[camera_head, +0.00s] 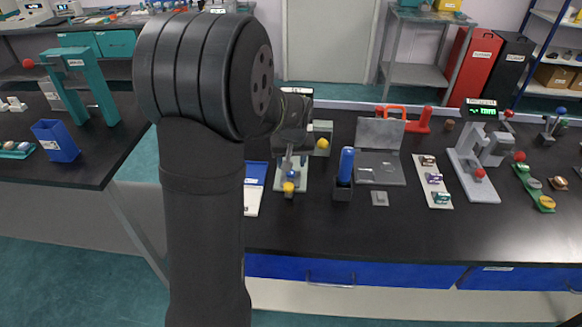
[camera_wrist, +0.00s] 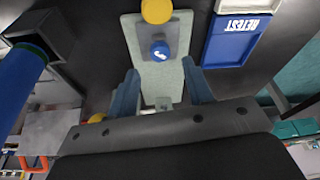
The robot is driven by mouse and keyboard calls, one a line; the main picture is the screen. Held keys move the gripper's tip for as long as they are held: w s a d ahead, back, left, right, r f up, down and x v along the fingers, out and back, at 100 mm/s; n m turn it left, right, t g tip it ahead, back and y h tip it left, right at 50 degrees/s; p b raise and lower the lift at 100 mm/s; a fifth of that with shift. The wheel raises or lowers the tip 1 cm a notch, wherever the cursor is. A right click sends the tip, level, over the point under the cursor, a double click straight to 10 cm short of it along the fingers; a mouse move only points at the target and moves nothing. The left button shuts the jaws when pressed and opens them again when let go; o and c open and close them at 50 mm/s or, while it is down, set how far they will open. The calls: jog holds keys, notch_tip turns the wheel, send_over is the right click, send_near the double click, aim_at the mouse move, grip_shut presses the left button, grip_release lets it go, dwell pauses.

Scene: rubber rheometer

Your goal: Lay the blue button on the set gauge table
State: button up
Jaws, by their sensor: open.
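A round blue button (camera_wrist: 160,50) with a white mark sits on a grey block on a pale green plate (camera_wrist: 133,34) in the wrist view. A yellow round piece (camera_wrist: 157,10) is beyond it. My gripper (camera_wrist: 162,88) is open and empty, its two blue-grey fingers spread either side of the plate, with the blue button just beyond the fingertips in the picture. In the head view the plate (camera_head: 280,181) lies below my wrist, with the blue button (camera_head: 290,174) near its front. My arm hides part of this area. I cannot tell for certain which part is the set gauge table.
A blue tray marked RETEST (camera_wrist: 237,38) lies beside the plate. A black holder with a blue-handled tool (camera_head: 346,166) stands to the right. Farther right are a grey open case (camera_head: 380,133), a tray of coloured pieces (camera_head: 445,203) and a grey instrument (camera_head: 478,187). The bench front is clear.

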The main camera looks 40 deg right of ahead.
aim_at(291, 173)
jog(key=v, duration=0.8)
jog(key=x, duration=1.2)
jog(key=shift+f, duration=0.3)
notch_tip(291, 173, up, 3)
jog(key=shift+f, duration=0.2)
jog(key=shift+r, duration=0.4)
